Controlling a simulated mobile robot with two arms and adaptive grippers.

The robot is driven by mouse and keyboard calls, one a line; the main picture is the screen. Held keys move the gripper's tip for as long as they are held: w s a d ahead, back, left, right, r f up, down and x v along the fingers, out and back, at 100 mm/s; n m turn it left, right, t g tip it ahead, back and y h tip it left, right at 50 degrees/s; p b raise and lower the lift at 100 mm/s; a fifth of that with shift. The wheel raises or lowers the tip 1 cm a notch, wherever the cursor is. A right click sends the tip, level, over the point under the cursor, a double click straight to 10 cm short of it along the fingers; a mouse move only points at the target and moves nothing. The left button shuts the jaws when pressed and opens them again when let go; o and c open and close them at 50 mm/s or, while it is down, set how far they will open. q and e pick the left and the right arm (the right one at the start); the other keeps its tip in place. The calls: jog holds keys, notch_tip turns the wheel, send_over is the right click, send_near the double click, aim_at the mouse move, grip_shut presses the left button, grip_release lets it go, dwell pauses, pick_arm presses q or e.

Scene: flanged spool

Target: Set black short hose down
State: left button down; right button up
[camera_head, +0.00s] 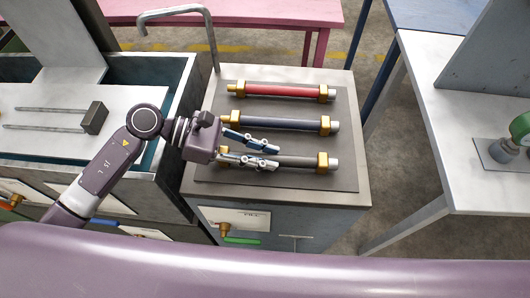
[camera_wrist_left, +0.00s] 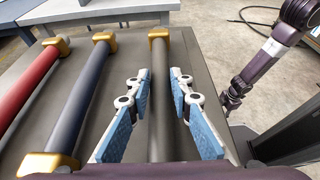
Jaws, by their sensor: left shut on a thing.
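The black short hose (camera_head: 298,161) has a brass fitting at its right end and is the nearest of three parallel hoses over the dark grey mat (camera_head: 345,125). My left gripper (camera_head: 278,152) is shut on it near its left part, which the gripper hides. In the left wrist view, the hose (camera_wrist_left: 160,95) runs lengthwise between the two blue-padded fingers of the gripper (camera_wrist_left: 159,80). It looks level and low over the mat; I cannot tell whether it touches. My right arm (camera_wrist_left: 268,60) shows at the right of the wrist view, its gripper too small and dark to read.
A dark blue hose (camera_head: 285,124) and a red hose (camera_head: 280,91) lie behind on the mat. The grey cabinet top (camera_head: 225,75) carries the mat. A bent metal pipe (camera_head: 178,12) rises at its back left corner. A white table (camera_head: 425,75) stands right, across a gap.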

aim_at(220, 152)
pick_arm(q)
jog(key=shift+f, duration=0.1)
jog(key=c, duration=1.7)
grip_release()
jog(key=shift+c, duration=0.2)
jog(key=shift+r, duration=0.25)
jog(key=b+v, duration=0.1)
jog(key=v, duration=0.4)
jog(key=b+v, duration=0.1)
jog(key=v, duration=0.4)
jog(key=shift+a+f+b, duration=0.1)
jog(key=shift+a+b, duration=0.3)
jog(key=shift+a, duration=0.05)
jog(key=shift+a+r, duration=0.35)
jog(key=shift+a, duration=0.15)
